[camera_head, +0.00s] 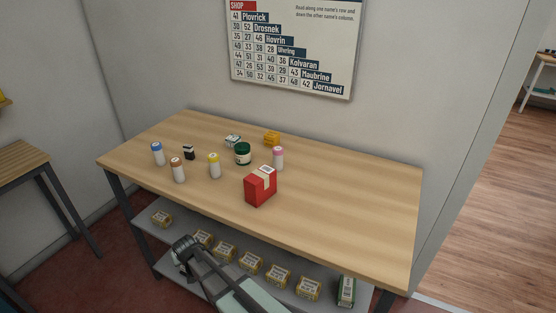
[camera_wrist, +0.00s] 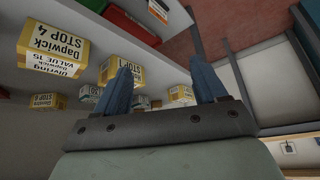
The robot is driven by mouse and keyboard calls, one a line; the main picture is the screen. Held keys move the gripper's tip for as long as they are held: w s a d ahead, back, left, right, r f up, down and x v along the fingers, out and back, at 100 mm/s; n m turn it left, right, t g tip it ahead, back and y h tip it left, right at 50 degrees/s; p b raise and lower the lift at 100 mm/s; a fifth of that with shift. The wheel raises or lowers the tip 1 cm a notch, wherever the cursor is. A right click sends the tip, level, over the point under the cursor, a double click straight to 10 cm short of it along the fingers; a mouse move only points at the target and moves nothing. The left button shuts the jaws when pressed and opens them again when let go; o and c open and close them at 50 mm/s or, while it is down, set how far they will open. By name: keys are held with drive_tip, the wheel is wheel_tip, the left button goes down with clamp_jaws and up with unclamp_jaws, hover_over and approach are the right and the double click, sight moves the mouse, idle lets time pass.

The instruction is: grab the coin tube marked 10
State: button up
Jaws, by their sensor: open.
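Several white coin tubes stand upright on the wooden counter in the head view. One has a blue cap (camera_head: 157,153), one a brown cap (camera_head: 178,171), one a yellow cap (camera_head: 214,166) and one a pink cap (camera_head: 278,159). Their marks are too small to read, so I cannot tell which is marked 10. My gripper (camera_head: 184,250) is low in front of the counter, by the shelf below it, away from the tubes. In the wrist view its two blue fingers (camera_wrist: 160,84) are apart with nothing between them.
On the counter (camera_head: 350,205) also stand a red box (camera_head: 260,187), a green jar (camera_head: 243,153), a small dark item (camera_head: 189,152), a yellow item (camera_head: 272,138) and a pale box (camera_head: 232,140). Labelled parcels (camera_head: 225,250) line the shelf below. The counter's right part is clear.

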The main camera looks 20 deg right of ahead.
drive_tip(key=w+a+r+t+y, duration=0.1)
drive_tip(key=w+a+r, duration=0.3)
drive_tip(key=r, duration=0.6)
drive_tip(key=w+a+r+t, duration=0.2)
drive_tip(key=a+r, duration=0.3)
drive_tip(key=r, duration=0.5)
drive_tip(key=w+a+r+t+y, duration=0.1)
drive_tip(key=w+a+r, duration=0.35)
drive_tip(key=r, duration=0.55)
wheel_tip(320, 180, up, 12)
drive_tip(key=m+g+h, duration=0.3)
drive_tip(key=g+h, duration=0.1)
drive_tip(key=g, duration=0.2)
hover_over(278, 151)
drive_tip(key=s, duration=0.3)
drive_tip(key=x, duration=0.8)
drive_tip(key=shift+w+f, duration=0.1)
drive_tip(key=shift+t, duration=0.3)
drive_tip(key=shift+x, duration=2.65)
drive_tip(key=shift+w+d, duration=0.1)
drive_tip(key=shift+d, duration=0.1)
